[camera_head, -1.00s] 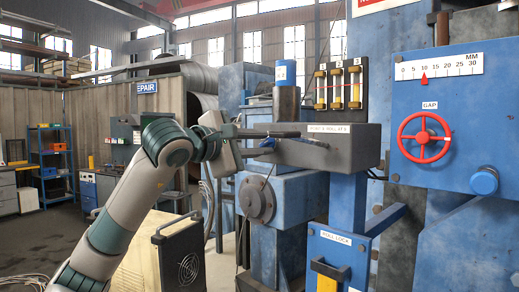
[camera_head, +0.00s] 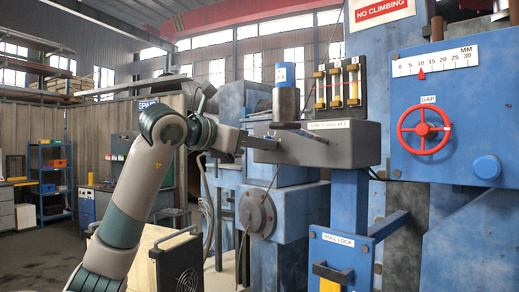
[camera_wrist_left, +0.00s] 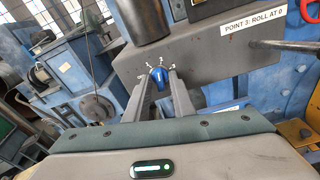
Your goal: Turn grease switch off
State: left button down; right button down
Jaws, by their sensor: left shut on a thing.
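My left gripper (camera_head: 268,144) is at the left end of a grey box (camera_head: 345,143) on the blue machine. In the left wrist view, its two fingers (camera_wrist_left: 160,82) are shut on a small blue handle (camera_wrist_left: 160,76) in front of the box's face, which I take to be the grease switch. In the head view the fingers and box hide most of the handle, so its angle cannot be told there. My right gripper is not in view.
A dark cylinder with a blue top (camera_head: 286,88) stands on the box. A gauge panel (camera_head: 339,86) is behind it. A red handwheel (camera_head: 424,129) and a yellow roll-lock handle (camera_head: 330,272) are to the right. A black fan unit (camera_head: 180,262) is below my arm.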

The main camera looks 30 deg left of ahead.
pick_arm(q)
jog(key=shift+a+f+n+h+b, duration=0.1)
jog(key=shift+n+h+b, duration=0.5)
jog(key=shift+n+b, duration=2.25)
jog(key=shift+a+n+h+b, duration=0.1)
jog(key=shift+n+h+b, duration=0.4)
jog(key=shift+n, duration=4.65)
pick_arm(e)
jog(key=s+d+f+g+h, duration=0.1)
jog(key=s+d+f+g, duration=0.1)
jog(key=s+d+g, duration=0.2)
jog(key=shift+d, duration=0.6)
pick_arm(q)
jog(key=c, duration=1.9)
grip_release()
jog(key=shift+o, duration=0.2)
